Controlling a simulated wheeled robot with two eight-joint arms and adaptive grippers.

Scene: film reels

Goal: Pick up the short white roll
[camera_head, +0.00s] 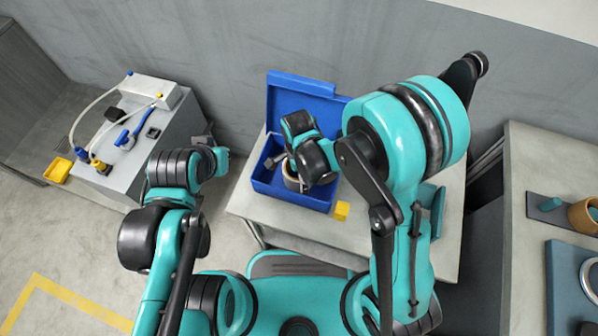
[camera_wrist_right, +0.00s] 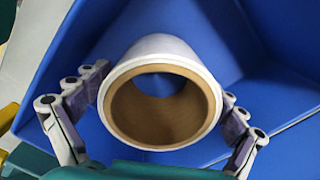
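The short white roll (camera_wrist_right: 163,100), with a brown cardboard core, is inside the blue box (camera_head: 290,194). In the head view only a small part of the roll (camera_head: 291,183) shows beside my right gripper (camera_head: 286,168). In the right wrist view its open end faces the camera. My right gripper (camera_wrist_right: 163,95) has one finger on each side of the roll, and both pads appear to press on its outer wall. Whether the roll is clear of the box floor cannot be seen. My left arm is at the left, but its fingers do not show.
The blue box stands on a grey table (camera_head: 300,228) with its lid up at the back. A grey bench (camera_head: 570,150) stands at the right. A machine with hoses (camera_head: 150,130) stands at the left.

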